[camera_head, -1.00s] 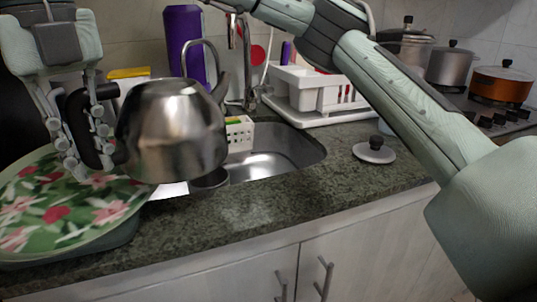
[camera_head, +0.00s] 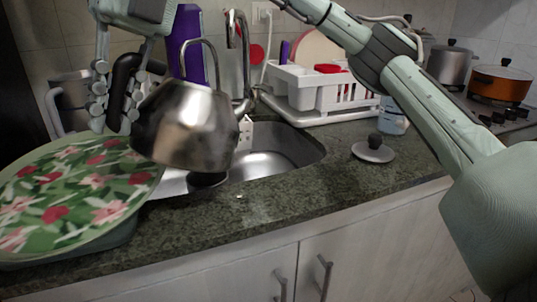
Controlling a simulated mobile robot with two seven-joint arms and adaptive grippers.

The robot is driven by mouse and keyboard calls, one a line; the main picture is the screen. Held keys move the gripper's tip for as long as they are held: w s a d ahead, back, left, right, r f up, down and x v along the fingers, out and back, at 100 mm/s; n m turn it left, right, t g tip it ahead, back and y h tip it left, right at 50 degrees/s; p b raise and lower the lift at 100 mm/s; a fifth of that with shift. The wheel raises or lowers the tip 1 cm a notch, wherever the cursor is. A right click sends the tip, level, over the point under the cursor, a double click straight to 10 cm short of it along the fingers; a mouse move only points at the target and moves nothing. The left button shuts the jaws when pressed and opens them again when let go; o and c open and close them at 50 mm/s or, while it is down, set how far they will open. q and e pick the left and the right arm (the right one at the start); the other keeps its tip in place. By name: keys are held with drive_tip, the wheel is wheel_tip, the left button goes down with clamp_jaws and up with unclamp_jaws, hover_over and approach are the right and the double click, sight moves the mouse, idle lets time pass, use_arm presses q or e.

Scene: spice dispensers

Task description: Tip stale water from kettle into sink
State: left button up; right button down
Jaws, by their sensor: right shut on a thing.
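The shiny metal kettle (camera_head: 188,127) hangs tilted above the left part of the sink (camera_head: 262,163). My right gripper (camera_head: 118,100), at the upper left, is shut on the kettle's black handle (camera_head: 122,78), to the left of the kettle body. The kettle partly hides the sink and the tap (camera_head: 240,60) behind it. I cannot make out water in or coming from the kettle. My left gripper is not in view.
A green floral tray (camera_head: 75,190) stands on the counter left of the sink. A grey lid (camera_head: 373,152) lies right of the sink. A white dish rack (camera_head: 318,92) stands behind. Pots, including an orange one (camera_head: 500,82), sit at back right. The front counter is clear.

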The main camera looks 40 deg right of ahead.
sight(167, 86)
drive_tip(key=shift+w+d+r+y, duration=0.1)
drive_tip(key=shift+w+d+y, duration=0.05)
drive_tip(key=shift+d+y, duration=0.2)
drive_tip(key=shift+w+d+r+y, duration=0.2)
drive_tip(key=shift+d+r+y, duration=0.45)
drive_tip(key=shift+d, duration=0.3)
drive_tip(key=shift+r, duration=0.1)
drive_tip(key=shift+w+d+r+g+y, duration=0.1)
drive_tip(key=shift+d+r+g+y, duration=0.2)
drive_tip(key=shift+d, duration=0.15)
drive_tip(key=shift+w+d+y, duration=0.1)
drive_tip(key=shift+d+y, duration=0.2)
drive_tip(key=shift+d, duration=0.1)
drive_tip(key=shift+d, duration=0.1)
drive_tip(key=shift+w+d+f+g+y, duration=0.1)
drive_tip(key=shift+w+d+g+y, duration=0.1)
drive_tip(key=shift+d+y, duration=0.45)
drive_tip(key=shift+w+d+g+y, duration=0.2)
drive_tip(key=shift+d+y, duration=0.25)
drive_tip(key=shift+d, duration=0.25)
drive_tip(key=shift+d, duration=0.15)
